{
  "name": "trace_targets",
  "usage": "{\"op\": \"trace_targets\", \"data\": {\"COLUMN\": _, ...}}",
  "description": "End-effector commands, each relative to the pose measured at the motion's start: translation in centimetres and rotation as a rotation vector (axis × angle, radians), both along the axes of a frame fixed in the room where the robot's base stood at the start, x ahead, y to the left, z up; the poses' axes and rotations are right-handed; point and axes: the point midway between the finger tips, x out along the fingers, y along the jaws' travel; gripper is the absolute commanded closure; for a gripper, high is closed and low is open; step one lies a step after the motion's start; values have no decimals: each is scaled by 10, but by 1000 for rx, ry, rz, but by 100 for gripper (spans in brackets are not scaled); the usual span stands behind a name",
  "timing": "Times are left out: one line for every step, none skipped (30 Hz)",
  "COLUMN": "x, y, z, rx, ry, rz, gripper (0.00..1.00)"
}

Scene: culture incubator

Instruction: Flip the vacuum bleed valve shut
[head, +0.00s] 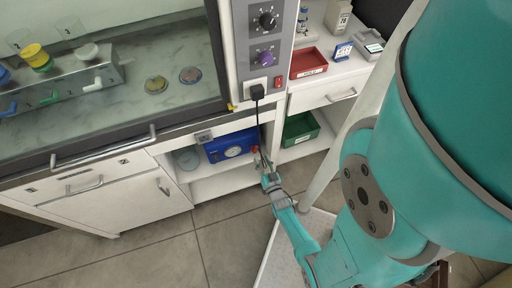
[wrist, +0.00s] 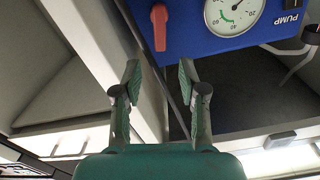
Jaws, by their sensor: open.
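The blue vacuum pump (head: 215,150) sits in the open bay under the bench, with a round gauge (head: 233,152) on its front. The red bleed valve lever (wrist: 159,28) is on the pump's blue front, left of the gauge (wrist: 233,14) in the wrist view, and runs up and down in that picture. The lever is a small red spot (head: 255,149) in the head view. My gripper (wrist: 159,78) is open and empty. Its fingertips lie below the lever in the wrist view, one to each side of its line, apart from it.
A pale upright panel (wrist: 88,40) runs close beside my left finger. A green bin (head: 300,129) stands on a shelf to the right. A black cord (head: 257,115) hangs from the control panel above the pump. The floor is clear.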

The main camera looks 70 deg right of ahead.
Motion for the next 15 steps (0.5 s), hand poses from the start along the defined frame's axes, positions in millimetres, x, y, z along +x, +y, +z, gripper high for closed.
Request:
{"op": "trace_targets", "data": {"x": 8, "y": -8, "z": 0, "rx": -1, "ry": -1, "rz": 2, "gripper": 58}}
{"op": "trace_targets", "data": {"x": 11, "y": -12, "z": 0, "rx": -2, "ry": 0, "rz": 2, "gripper": 58}}
{"op": "trace_targets", "data": {"x": 16, "y": -18, "z": 1, "rx": -3, "ry": -1, "rz": 2, "gripper": 58}}
{"op": "trace_targets", "data": {"x": 20, "y": -22, "z": 1, "rx": -3, "ry": 0, "rz": 2, "gripper": 58}}
{"op": "trace_targets", "data": {"x": 23, "y": -26, "z": 0, "rx": -3, "ry": 0, "rz": 3, "gripper": 58}}
{"op": "trace_targets", "data": {"x": 28, "y": -31, "z": 1, "rx": -3, "ry": 0, "rz": 2, "gripper": 58}}
{"op": "trace_targets", "data": {"x": 30, "y": -35, "z": 1, "rx": -2, "ry": 1, "rz": 2, "gripper": 58}}
{"op": "trace_targets", "data": {"x": 33, "y": -38, "z": 0, "rx": -1, "ry": 0, "rz": 2, "gripper": 58}}
{"op": "trace_targets", "data": {"x": 37, "y": -42, "z": 0, "rx": -1, "ry": 0, "rz": 2, "gripper": 58}}
{"op": "trace_targets", "data": {"x": 39, "y": -45, "z": 0, "rx": -1, "ry": 1, "rz": 1, "gripper": 58}}
{"op": "trace_targets", "data": {"x": 41, "y": -47, "z": 0, "rx": -1, "ry": 1, "rz": 1, "gripper": 58}}
{"op": "trace_targets", "data": {"x": 44, "y": -50, "z": 0, "rx": 0, "ry": 1, "rz": 1, "gripper": 58}}
{"op": "trace_targets", "data": {"x": 45, "y": -52, "z": 0, "rx": -1, "ry": 1, "rz": 1, "gripper": 58}}
{"op": "trace_targets", "data": {"x": 47, "y": -54, "z": 0, "rx": -1, "ry": 1, "rz": 1, "gripper": 58}}
{"op": "trace_targets", "data": {"x": 48, "y": -56, "z": 0, "rx": 0, "ry": 1, "rz": 1, "gripper": 58}}
